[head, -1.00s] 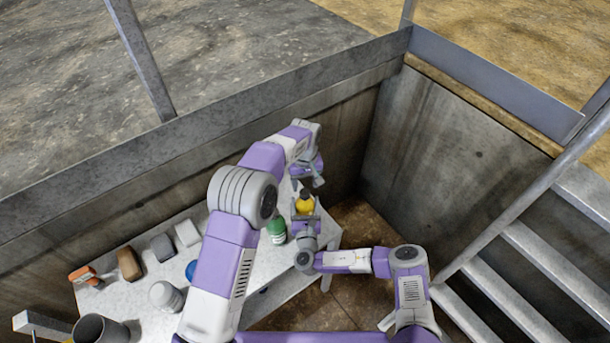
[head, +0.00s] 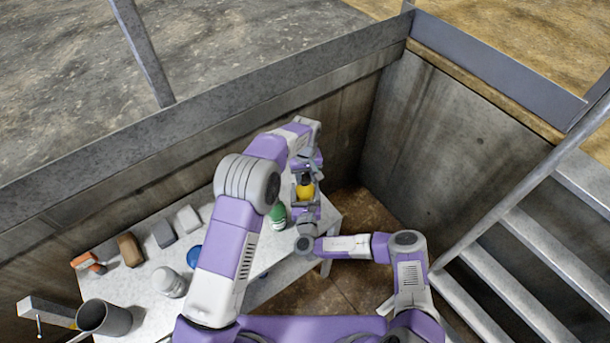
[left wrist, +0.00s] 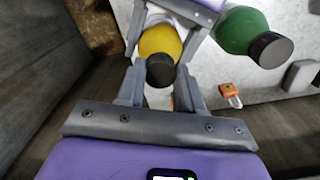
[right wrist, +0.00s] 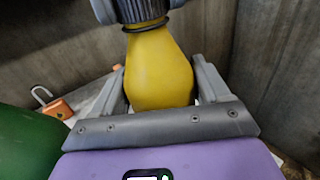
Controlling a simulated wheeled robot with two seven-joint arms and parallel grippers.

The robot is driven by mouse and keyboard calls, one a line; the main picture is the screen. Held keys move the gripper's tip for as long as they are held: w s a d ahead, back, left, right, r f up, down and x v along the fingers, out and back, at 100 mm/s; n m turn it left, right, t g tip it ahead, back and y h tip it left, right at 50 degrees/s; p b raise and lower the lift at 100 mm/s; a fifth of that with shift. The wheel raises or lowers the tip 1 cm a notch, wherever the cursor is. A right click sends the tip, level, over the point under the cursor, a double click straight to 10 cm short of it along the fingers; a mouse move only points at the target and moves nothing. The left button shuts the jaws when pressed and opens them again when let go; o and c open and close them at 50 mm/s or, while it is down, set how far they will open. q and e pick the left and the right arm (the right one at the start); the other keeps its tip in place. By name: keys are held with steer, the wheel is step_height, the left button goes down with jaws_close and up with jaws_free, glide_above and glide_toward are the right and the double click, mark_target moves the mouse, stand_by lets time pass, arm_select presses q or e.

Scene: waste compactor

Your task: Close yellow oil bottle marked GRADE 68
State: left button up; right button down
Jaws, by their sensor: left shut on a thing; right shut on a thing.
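The yellow oil bottle (head: 305,191) is upright at the far right end of the table, with a dark cap (left wrist: 161,71) on its top. No marking on it is readable. My right gripper (right wrist: 158,88) is shut on the bottle's yellow body, one finger on each side. My left gripper (left wrist: 158,82) comes from above and is shut on the cap. In the right wrist view the cap (right wrist: 140,8) sits at the bottle's neck with a thin dark ring below it. Whether the cap is fully seated cannot be told.
A green bottle (head: 278,215) stands close beside on the left. The table (head: 228,262) also bears a white jar (head: 168,282), a grey mug (head: 104,318), an orange padlock (left wrist: 230,92) and several small blocks. A concrete wall (head: 440,135) and metal stairs (head: 520,270) lie to the right.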

arm_select(q)
jaws_close()
steer(key=m, duration=0.4)
steer(key=shift+m, duration=0.4)
steer(key=o, duration=1.1)
jaws_free()
step_height(320, 180, up, 12)
